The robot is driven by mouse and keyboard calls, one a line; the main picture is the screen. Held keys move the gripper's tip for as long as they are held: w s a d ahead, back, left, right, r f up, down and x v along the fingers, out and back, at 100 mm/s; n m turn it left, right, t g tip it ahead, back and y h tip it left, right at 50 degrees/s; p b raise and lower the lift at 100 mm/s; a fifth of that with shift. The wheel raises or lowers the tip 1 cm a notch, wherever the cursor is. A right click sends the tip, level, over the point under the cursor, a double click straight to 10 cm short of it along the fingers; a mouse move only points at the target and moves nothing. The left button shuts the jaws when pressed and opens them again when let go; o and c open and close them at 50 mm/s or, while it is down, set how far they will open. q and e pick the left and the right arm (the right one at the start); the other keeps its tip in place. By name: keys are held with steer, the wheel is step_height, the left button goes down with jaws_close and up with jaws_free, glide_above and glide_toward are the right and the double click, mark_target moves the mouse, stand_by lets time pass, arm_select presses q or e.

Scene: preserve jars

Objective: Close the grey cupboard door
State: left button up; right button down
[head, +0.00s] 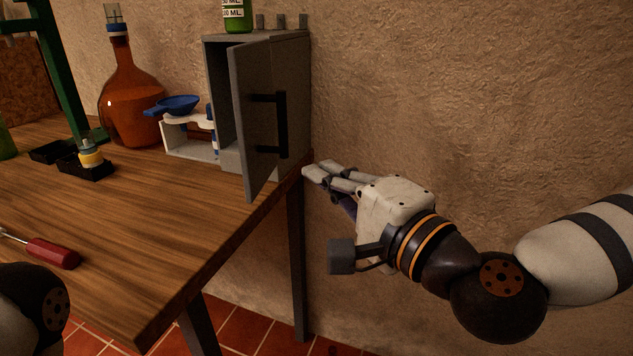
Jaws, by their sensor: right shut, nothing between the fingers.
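The small grey cupboard (292,85) stands on the back right corner of the wooden table, against the wall. Its grey door (252,143) is open and swung out toward me, with a dark bar handle (282,125) on its right-hand face. The opening shows to the left of the door; most of the inside is hidden by it. My right gripper (318,172) is right of the door, off the table's edge, with its fingers pointing left toward the cupboard. It is shut and empty, and appears apart from the door. My left gripper is not in view.
A brown glass bottle (132,108), a blue funnel (178,104) on a white stand (176,136) and a small yellow-banded bottle (90,155) stand left of the cupboard. A red-handled screwdriver (52,253) lies near the front. The table (165,235) is clear before the door.

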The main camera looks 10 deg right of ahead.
mark_target(253, 144)
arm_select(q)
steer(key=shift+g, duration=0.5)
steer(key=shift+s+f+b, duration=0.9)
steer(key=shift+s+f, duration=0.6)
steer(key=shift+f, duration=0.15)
arm_select(e)
steer(key=shift+w+a+f, duration=0.1)
steer(key=shift+w+a, duration=1.7)
steer(key=shift+w, duration=0.3)
steer(key=shift+w+a+f, duration=0.1)
steer(key=shift+w+a, duration=1.7)
steer(key=shift+w, duration=0.3)
